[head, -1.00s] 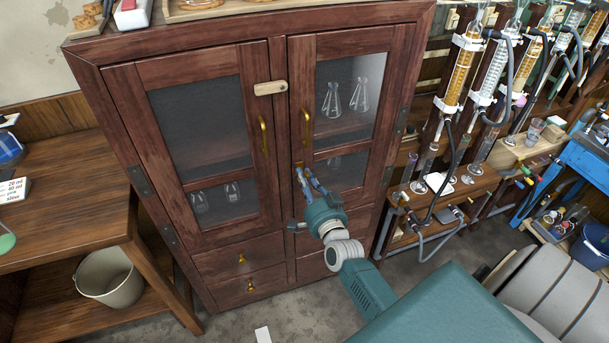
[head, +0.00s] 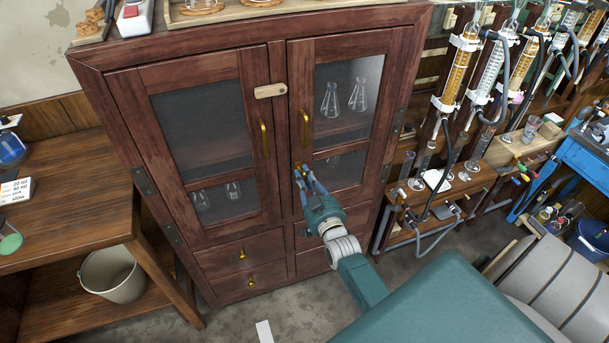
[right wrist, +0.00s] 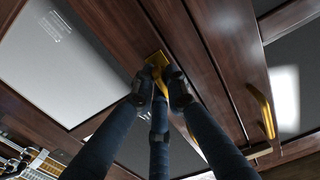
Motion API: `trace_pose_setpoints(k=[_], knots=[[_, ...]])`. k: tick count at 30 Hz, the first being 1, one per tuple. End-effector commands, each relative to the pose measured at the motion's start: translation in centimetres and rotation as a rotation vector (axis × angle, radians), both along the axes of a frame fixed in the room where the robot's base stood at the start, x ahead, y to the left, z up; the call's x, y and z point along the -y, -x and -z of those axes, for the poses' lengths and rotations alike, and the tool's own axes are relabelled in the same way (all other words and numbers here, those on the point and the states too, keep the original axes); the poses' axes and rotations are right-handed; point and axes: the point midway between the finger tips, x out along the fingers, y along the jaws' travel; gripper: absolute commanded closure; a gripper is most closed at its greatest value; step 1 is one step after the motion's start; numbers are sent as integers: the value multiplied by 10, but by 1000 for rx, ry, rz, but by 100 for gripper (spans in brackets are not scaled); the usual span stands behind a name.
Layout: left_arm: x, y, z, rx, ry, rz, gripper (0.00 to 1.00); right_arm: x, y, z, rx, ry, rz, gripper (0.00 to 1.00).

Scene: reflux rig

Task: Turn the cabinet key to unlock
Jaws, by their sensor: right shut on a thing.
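The dark wooden cabinet (head: 170,235) has two glazed doors, both shut. The brass key (right wrist: 160,82) sits at a brass lock plate (right wrist: 156,58) on the right door's left stile, below that door's brass handle (head: 305,130). My right gripper (head: 300,170) is shut on the key; the wrist view shows its blue fingers (right wrist: 160,75) closing round it from several sides. The fingers hide most of the key, so I cannot tell its angle. My left gripper is not in view.
A pale wooden latch (head: 270,90) lies across the top of the door gap. The left door has a brass handle (head: 264,138). Glass flasks (head: 331,100) stand inside. A wooden bench (head: 70,190) is at left; a glassware rack (head: 450,195) is at right.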

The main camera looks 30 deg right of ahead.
Motion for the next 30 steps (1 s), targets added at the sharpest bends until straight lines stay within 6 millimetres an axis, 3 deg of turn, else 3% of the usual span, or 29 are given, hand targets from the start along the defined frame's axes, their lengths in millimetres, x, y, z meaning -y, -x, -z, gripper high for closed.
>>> trace_pose_setpoints(k=[23, 24, 26, 30], knots=[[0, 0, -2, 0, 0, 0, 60, 0, 0, 2, -27, 96, 0, 100], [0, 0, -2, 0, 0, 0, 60, 0, 1, 2, -27, 96, 0, 82], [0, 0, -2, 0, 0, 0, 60, 0, 0, 1, -27, 96, 0, 70], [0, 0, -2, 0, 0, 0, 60, 0, 0, 1, -26, 96, 0, 68]])
